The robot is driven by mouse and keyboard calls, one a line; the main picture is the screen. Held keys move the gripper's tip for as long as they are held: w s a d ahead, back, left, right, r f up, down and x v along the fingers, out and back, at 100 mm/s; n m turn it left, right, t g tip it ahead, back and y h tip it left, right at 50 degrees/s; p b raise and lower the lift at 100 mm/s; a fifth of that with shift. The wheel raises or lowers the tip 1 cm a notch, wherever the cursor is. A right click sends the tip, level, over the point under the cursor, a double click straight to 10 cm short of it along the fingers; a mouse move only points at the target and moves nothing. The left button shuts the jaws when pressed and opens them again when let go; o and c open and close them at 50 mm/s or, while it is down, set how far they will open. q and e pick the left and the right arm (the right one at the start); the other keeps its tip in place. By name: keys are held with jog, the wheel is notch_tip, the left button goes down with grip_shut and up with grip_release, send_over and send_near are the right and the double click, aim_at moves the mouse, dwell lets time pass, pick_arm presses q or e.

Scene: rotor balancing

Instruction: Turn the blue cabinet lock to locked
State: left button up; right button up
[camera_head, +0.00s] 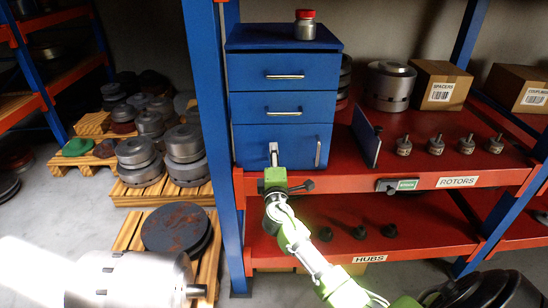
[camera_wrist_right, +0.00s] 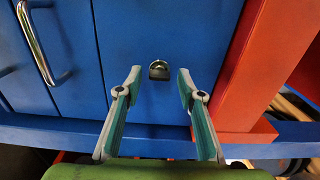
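The blue cabinet (camera_head: 286,95) stands on the red shelf. Its lock (camera_wrist_right: 159,70) shows close up in the right wrist view as a small silver keyed piece with a dark centre, set in the blue front. My right gripper (camera_wrist_right: 157,82) is open, with one finger on each side of the lock and nothing held between them. In the head view my right gripper (camera_head: 274,155) is at the lower left of the cabinet front and hides the lock area. I cannot tell whether the fingers touch the lock. My left gripper is not in view.
A door handle (camera_head: 318,152) is right of my right gripper. A red-lidded jar (camera_head: 305,25) stands on the cabinet. A blue post (camera_head: 212,110) stands close left of the cabinet.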

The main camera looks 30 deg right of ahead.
dwell(0.3)
jog(key=v, duration=1.2)
